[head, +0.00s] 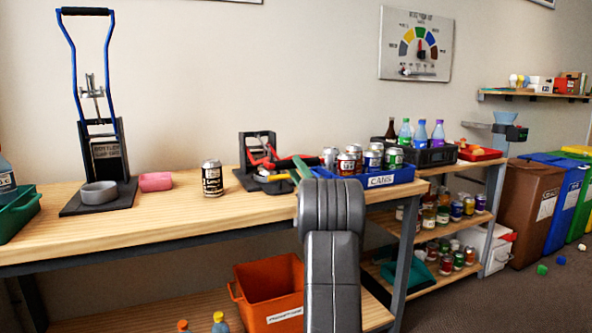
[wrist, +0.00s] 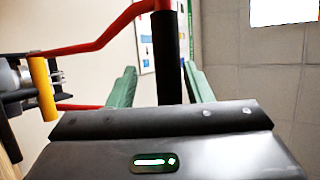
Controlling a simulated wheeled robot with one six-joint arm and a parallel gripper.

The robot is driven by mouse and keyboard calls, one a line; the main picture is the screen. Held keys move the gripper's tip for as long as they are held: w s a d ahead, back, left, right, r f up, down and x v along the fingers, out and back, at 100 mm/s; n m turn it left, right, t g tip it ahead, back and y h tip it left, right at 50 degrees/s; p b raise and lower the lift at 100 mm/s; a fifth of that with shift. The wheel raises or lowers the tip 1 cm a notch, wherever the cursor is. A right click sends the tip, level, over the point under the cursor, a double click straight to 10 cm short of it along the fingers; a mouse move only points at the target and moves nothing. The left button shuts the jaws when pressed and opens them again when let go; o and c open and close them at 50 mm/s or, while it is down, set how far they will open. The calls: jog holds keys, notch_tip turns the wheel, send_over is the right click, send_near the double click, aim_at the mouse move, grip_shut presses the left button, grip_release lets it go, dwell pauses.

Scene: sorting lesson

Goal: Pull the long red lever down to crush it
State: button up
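The can crusher (head: 257,150) is a dark device with red lever arms on the wooden bench. In the wrist view its long red lever (wrist: 100,42) runs across the upper left to an upright black handle grip (wrist: 168,60). My gripper (wrist: 160,72) has green fingers spread apart, with the black grip between them; a gap shows on the left, and contact on the right is unclear. In the head view my gripper (head: 300,168) is by the crusher, partly hidden by my arm. A silvery cylindrical part and a yellow piece (wrist: 42,88) show at the wrist view's left.
A dark-labelled can (head: 212,180) stands left of the crusher. A blue bin marked CANS (head: 385,180) holds several cans to the right. A tall blue-handled press (head: 100,150) stands at the left. An orange crate (head: 268,290) is below the bench. Bare bench lies in front.

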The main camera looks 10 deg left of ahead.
jog(key=p+v, duration=0.1)
jog(key=v, duration=1.2)
jog(key=shift+d+f, duration=0.2)
jog(key=shift+f, duration=0.15)
jog(key=shift+a, duration=0.1)
jog(key=b+x, duration=0.1)
jog(key=x, duration=1.3)
jog(key=shift+s+d+r, duration=0.1)
jog(key=shift+s+d, duration=0.05)
jog(key=shift+d, duration=0.05)
jog(key=shift+d, duration=0.1)
